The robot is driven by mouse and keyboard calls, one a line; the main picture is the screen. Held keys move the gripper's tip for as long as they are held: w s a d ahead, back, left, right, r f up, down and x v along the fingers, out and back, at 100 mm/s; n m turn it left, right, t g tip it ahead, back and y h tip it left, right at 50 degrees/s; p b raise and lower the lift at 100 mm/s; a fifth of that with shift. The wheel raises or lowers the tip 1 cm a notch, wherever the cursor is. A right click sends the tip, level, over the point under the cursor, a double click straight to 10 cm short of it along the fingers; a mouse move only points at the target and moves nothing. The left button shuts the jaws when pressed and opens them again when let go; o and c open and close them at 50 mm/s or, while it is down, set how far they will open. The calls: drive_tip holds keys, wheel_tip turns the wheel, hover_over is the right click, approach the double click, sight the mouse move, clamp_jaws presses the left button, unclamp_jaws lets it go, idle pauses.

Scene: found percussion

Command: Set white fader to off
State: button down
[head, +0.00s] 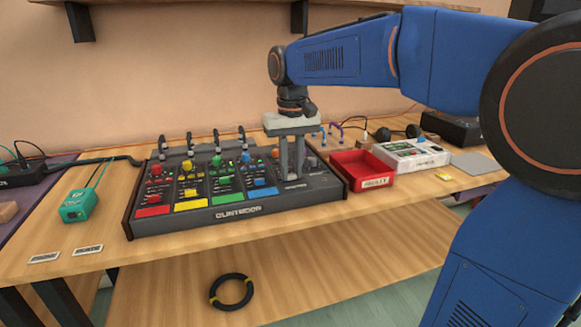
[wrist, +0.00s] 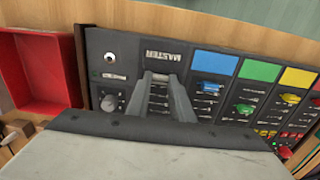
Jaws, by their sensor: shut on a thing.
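The mixing console (head: 238,211) stands on the wooden table, with red, yellow, green and blue channel strips and a master strip at its right end. My gripper (head: 291,176) points down over the master strip, its fingers close together. In the wrist view, my gripper's fingertips (wrist: 160,77) are at the fader slot just behind the MASTER label (wrist: 168,56). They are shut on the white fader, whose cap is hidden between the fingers. Its exact place along the slot cannot be made out.
Coloured knobs and faders, such as the blue fader (wrist: 211,87), stand up beside the master strip. A red tray (head: 366,171) and a white device (head: 411,155) stand right of the console. A teal box (head: 77,206) is at the left. The table front is mostly clear.

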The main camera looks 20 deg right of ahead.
sight(292, 175)
drive_tip(key=c, duration=1.6)
unclamp_jaws()
drive_tip(key=shift+s, duration=0.25)
drive_tip(key=shift+o, duration=0.2)
wheel_tip(292, 175, up, 17)
drive_tip(key=shift+r, duration=0.2)
drive_tip(key=s+d+f+t, duration=0.2)
drive_tip(key=s+d+f, duration=0.1)
drive_tip(key=s+f, duration=0.9)
drive_tip(key=s+d+f+t, duration=0.2)
drive_tip(key=s+d+f, duration=0.2)
drive_tip(key=s+f, duration=0.9)
wheel_tip(292, 175, down, 5)
drive_tip(key=shift+f+t, duration=0.15)
drive_tip(key=shift+t, duration=0.25)
